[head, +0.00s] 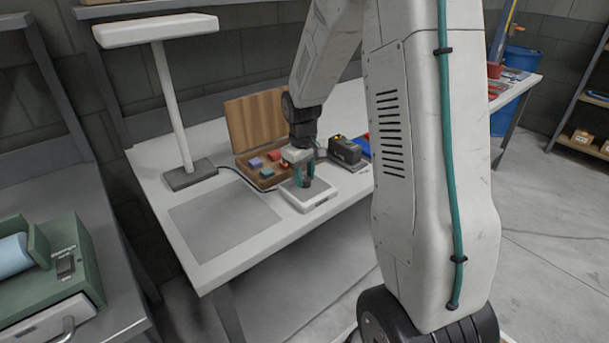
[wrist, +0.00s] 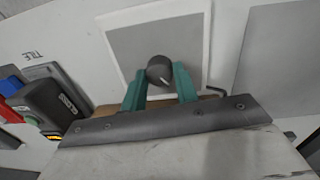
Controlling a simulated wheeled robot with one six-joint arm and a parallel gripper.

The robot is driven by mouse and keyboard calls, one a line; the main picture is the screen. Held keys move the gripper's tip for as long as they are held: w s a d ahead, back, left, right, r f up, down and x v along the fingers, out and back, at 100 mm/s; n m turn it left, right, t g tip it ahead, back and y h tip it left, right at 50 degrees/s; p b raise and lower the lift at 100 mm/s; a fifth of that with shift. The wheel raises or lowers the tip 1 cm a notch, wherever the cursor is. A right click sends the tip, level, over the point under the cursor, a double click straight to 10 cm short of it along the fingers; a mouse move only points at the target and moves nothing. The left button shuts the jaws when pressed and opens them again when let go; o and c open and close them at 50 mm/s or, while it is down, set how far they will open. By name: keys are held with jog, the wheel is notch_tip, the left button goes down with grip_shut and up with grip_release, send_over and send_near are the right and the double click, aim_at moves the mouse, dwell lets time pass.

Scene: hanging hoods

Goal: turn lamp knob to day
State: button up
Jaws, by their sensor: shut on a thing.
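My gripper (head: 306,182) points down over a small white box with a grey top (head: 314,201) on the bench. In the wrist view its two teal fingers (wrist: 160,75) are shut on a round dark knob (wrist: 158,68). The knob has a short pale pointer line, slanting toward the lower right in that view. The grey panel (wrist: 130,45) with its white border lies beyond the knob. I see no readable setting marks. The lamp (head: 172,100) stands at the bench's left, with a wide white head and dark base. I cannot tell whether it is lit.
A wooden box with raised lid (head: 256,118) and coloured blocks stands behind the white box. A black device (head: 344,150) stands to the right; it also shows in the wrist view (wrist: 52,105). A grey mat (head: 224,222) lies clear at the bench front.

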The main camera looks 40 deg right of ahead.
jog(key=m, duration=0.7)
dwell(0.6)
jog(key=o, duration=1)
jog(key=shift+c, duration=0.2)
jog(key=shift+r, duration=0.1)
notch_tip(320, 180, up, 8)
jog(key=shift+w+a+f, duration=0.15)
